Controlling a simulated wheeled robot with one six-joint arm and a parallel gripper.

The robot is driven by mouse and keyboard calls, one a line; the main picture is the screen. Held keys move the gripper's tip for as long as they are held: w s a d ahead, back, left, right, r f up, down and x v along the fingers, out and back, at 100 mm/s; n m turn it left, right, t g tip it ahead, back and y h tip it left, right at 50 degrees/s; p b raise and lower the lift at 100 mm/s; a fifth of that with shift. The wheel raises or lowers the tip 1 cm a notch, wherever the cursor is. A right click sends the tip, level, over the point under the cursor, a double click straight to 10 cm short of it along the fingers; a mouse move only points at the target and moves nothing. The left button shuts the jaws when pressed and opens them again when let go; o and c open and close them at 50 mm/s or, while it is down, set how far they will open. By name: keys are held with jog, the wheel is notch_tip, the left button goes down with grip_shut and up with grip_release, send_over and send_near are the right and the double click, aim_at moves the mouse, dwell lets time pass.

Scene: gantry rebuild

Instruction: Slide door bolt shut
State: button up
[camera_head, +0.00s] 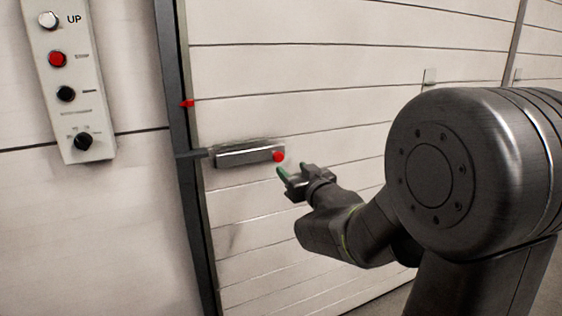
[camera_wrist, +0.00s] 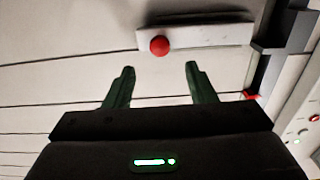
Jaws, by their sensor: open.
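The door bolt (camera_head: 240,155) is a grey bar on the white panelled door, with a red knob (camera_head: 278,156) at its right end. Its left end meets the dark door frame, where a dark piece (camera_head: 192,154) sticks out. In the wrist view the bolt (camera_wrist: 210,36) lies across the top and the red knob (camera_wrist: 159,45) is just beyond the fingers, slightly left of centre between them. My gripper (camera_head: 291,173) is open and empty, below and right of the knob. Its green fingertips (camera_wrist: 160,77) appear apart from the knob.
A control panel (camera_head: 70,80) with several buttons and a dial is on the wall at left. The dark vertical door frame (camera_head: 178,80) stands left of the bolt. A small red marker (camera_head: 187,103) sits on it above the bolt. The door surface right of the bolt is mostly clear.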

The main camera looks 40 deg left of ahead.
aim_at(279, 158)
jog(key=x, duration=0.8)
jog(key=shift+w+a, duration=0.15)
jog(key=shift+a, duration=0.15)
